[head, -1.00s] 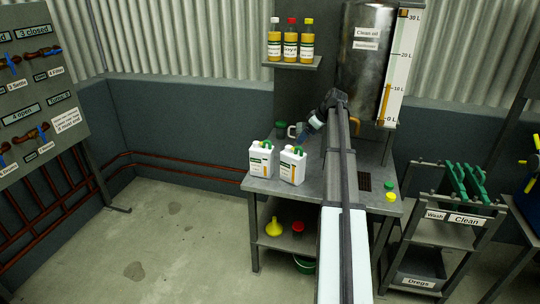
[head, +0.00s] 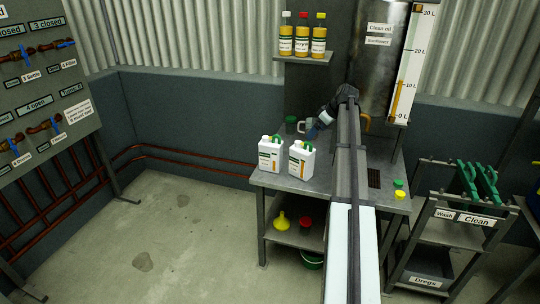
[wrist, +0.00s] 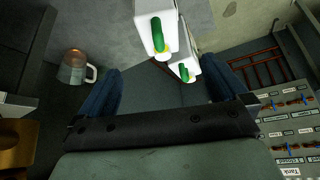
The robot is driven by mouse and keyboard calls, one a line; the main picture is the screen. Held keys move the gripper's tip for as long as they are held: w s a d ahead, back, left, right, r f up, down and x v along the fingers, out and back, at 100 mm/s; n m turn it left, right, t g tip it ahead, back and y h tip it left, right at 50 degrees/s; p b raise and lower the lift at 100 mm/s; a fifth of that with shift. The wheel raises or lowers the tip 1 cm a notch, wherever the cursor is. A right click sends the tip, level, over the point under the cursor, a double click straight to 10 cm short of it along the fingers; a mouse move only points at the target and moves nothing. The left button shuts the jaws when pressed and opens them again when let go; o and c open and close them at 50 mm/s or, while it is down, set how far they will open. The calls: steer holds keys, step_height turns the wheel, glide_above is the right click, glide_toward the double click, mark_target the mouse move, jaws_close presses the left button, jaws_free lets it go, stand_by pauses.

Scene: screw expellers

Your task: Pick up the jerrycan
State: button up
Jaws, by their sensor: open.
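Two white jerrycans with green handles and labels stand side by side on the grey metal table (head: 335,187): the left jerrycan (head: 269,155) and the right jerrycan (head: 301,160). They look alike. My gripper (head: 312,133) is over the back of the table, just behind and to the right of the right jerrycan, and touches neither. In the wrist view my gripper (wrist: 160,90) has its blue fingers wide apart with nothing between them. There, one jerrycan (wrist: 148,12) and another jerrycan (wrist: 188,68) show beyond the fingers, at the top.
The oil tank (head: 375,60) rises at the back right. Green and yellow caps (head: 399,190) lie at the table's right. A shelf with several bottles (head: 302,35) hangs above. Open floor lies left.

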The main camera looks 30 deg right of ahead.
steer(key=shift+a, duration=0.1)
steer(key=n+g, duration=0.2)
glide_above(274, 143)
steer(key=s+d, duration=0.1)
steer(key=d, duration=0.1)
step_height(274, 143, down, 5)
steer(key=shift+a+f, duration=0.1)
steer(key=shift+a+x, duration=0.15)
steer(key=shift+x, duration=1.2)
steer(key=shift+a+x, duration=0.2)
steer(key=shift+x, duration=1.2)
jaws_close()
